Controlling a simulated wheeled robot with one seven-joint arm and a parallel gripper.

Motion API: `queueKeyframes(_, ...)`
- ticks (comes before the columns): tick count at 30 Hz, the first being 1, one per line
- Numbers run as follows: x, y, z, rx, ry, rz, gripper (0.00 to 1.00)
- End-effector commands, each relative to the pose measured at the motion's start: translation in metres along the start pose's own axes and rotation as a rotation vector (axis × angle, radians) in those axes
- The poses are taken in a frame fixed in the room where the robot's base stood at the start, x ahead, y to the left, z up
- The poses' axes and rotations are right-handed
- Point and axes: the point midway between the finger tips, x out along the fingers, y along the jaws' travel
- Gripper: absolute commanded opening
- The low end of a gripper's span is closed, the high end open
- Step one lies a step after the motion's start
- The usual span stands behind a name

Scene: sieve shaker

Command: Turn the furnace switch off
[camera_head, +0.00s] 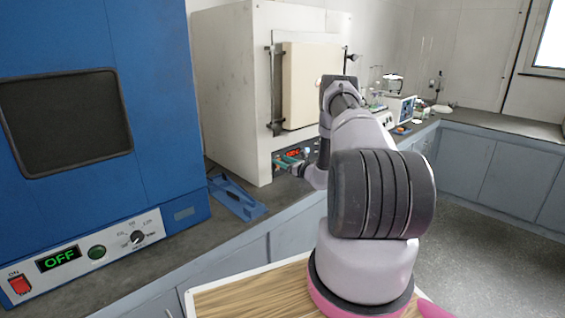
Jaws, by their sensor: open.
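The white furnace (225,90) stands on the counter in the middle, with a cream door (300,85) on its front. Its small control panel has a lit red display (293,153) low on the front. The furnace switch cannot be made out; my arm and gripper cover part of that area. My gripper (293,168) is small and dark in the view, just in front of the lower panel, and is open. Whether it touches the panel cannot be told.
A blue oven (160,100) at left has a green OFF display (58,259) and a red switch (19,284). A blue tray-like object (235,198) lies on the counter (190,245) before the furnace. Glassware and instruments (398,108) stand beyond my arm. The floor at right is clear.

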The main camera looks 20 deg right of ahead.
Motion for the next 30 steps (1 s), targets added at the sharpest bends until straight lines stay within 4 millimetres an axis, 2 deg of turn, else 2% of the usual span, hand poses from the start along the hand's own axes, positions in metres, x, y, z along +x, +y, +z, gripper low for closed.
queueKeyframes(6, 0.000, 0.000, 0.000, 0.000, 0.000, 0.000, 0.62)
queueKeyframes(11, 0.000, 0.000, 0.000, 0.000, 0.000, 0.000, 0.01)
queueKeyframes(17, -0.001, 0.000, -0.002, 0.003, -0.017, 0.000, 0.00)
queueKeyframes(30, -0.005, 0.000, -0.011, 0.003, -0.286, -0.002, 0.00)
